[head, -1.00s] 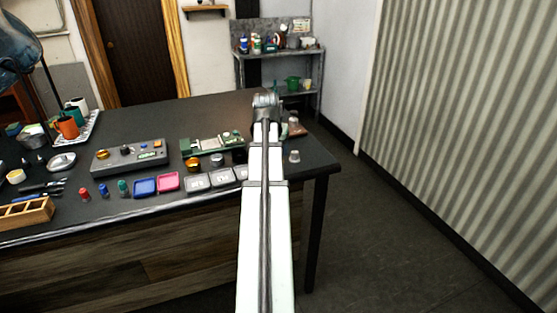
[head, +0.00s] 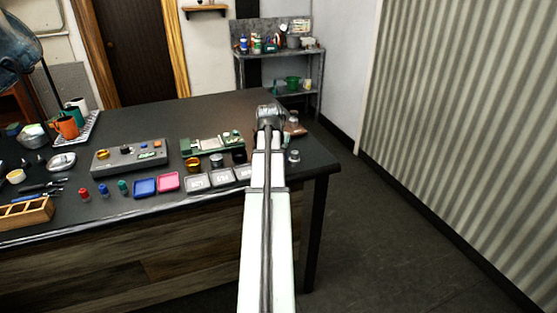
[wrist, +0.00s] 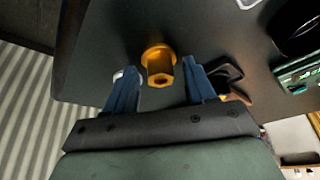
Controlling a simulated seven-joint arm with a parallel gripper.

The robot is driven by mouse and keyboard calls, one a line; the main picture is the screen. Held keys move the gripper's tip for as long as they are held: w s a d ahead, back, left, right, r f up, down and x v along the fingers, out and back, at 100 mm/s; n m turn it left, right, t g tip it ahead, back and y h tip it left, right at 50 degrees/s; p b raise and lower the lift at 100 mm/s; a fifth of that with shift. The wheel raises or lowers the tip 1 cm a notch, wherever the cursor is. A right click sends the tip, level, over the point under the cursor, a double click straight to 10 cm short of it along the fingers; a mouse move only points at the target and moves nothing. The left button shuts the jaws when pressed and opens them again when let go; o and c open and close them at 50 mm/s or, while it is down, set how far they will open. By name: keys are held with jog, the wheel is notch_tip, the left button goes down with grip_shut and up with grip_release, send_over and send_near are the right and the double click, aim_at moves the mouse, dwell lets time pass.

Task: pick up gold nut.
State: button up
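The gold nut (wrist: 158,64), a flanged piece with a hexagonal end and a hole, shows in the wrist view on the dark table (wrist: 105,40). My gripper (wrist: 160,75) is open, with one blue finger on each side of the nut. A gap shows between the nut and each finger, and nothing is held. In the head view my arm covers the gripper and the table beneath it, so I cannot make out this nut there.
In the wrist view, a dark object (wrist: 230,72) lies close by the right finger, and a green board (wrist: 300,74) lies farther right. In the head view, a small grey cylinder (head: 294,156) stands right of my arm, near the table's right edge.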

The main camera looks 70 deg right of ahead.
grip_shut()
jog(key=shift+r, duration=0.1)
dwell(0.3)
